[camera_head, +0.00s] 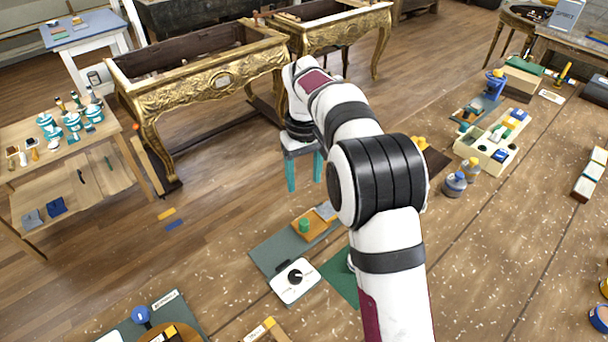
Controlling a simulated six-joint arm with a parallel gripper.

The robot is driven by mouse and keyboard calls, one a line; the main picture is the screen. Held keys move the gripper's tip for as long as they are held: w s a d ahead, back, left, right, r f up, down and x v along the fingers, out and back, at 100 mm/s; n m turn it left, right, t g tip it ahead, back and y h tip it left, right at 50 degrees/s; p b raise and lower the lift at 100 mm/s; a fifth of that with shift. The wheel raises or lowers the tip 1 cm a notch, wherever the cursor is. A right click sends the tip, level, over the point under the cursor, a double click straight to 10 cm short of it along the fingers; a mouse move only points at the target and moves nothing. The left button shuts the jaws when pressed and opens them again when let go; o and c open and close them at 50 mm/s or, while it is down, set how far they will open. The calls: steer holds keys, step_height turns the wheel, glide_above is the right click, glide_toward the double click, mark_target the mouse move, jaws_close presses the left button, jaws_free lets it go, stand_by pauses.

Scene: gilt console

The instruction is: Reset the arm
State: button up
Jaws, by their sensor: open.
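My gripper (305,184) hangs at the end of my white and black arm, near the middle of the view. Its two teal fingers point down and stand apart, with nothing visible between them. The wooden floor shows behind and between the fingers. My arm reaches from the bottom right up and away, then bends down at the wrist. It hides part of the bench top behind it.
A gilt console (190,88) stands behind and left of my gripper, with a second one (345,30) behind. A cart (75,150) with teal cups is at left. A workbench (470,235) holds a cream tray (468,147), jars and a white device with a black knob (296,281).

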steer(key=shift+r, duration=0.15)
steer(key=s+d+r+m+y, duration=0.1)
steer(key=s+d+r+m, duration=0.25)
steer(key=s, duration=0.45)
steer(key=s+d+r+m, duration=0.2)
steer(key=s+d+r, duration=0.2)
steer(key=s, duration=0.4)
steer(key=s+d+f+m, duration=0.1)
steer(key=s+f+m, duration=0.1)
steer(key=s, duration=0.7)
steer(key=s+d+f+m, duration=0.2)
steer(key=s+m, duration=0.2)
steer(key=s, duration=0.6)
steer(key=shift+f+y, duration=0.4)
steer(key=shift+w, duration=0.1)
